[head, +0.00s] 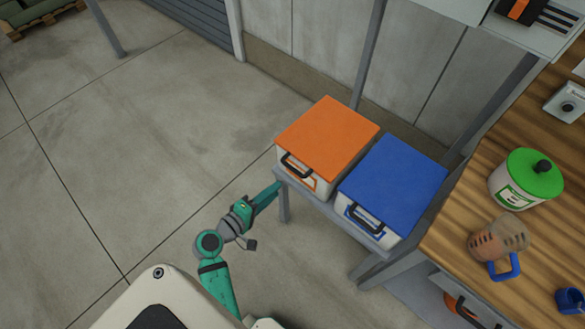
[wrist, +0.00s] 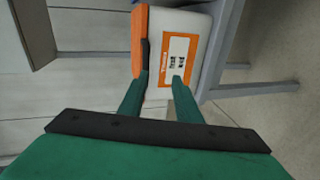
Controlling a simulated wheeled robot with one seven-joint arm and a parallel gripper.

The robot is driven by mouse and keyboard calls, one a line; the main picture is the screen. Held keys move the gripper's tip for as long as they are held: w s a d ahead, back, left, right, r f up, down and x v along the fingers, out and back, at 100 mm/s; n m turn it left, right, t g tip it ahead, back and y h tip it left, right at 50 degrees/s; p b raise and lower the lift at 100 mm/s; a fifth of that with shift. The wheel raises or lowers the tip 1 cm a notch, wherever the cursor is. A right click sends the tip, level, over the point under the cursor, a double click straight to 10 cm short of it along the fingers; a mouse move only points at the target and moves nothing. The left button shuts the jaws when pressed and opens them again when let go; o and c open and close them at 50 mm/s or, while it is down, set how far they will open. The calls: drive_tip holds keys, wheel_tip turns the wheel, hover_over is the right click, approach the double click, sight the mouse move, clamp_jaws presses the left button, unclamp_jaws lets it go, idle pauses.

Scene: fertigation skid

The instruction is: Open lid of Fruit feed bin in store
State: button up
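Two white bins stand side by side on a low grey stand, one with an orange lid (head: 328,138) and one with a blue lid (head: 395,180). Both lids are closed. I cannot read which is labelled Fruit feed. The orange-lidded bin has a black handle (head: 297,166) on its front. My gripper (head: 275,190) is at that bin's front, low and left of the handle. In the wrist view, my gripper (wrist: 160,95) is open, its two green fingers apart before the orange-bordered label (wrist: 179,60). The left fingertip overlaps the end of the black handle (wrist: 144,58); contact is unclear.
A wooden workbench (head: 465,215) at the right holds a green-lidded pot (head: 525,180), a brownish measuring jug (head: 485,242) with a blue handle and a blue item (head: 570,300). A grey post (head: 370,50) stands behind the bins. Open concrete floor lies to the left.

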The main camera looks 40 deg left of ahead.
sight(292, 167)
drive_tip(key=shift+t, duration=0.5)
drive_tip(key=w, duration=1.1)
drive_tip(key=shift+a, duration=0.1)
clamp_jaws()
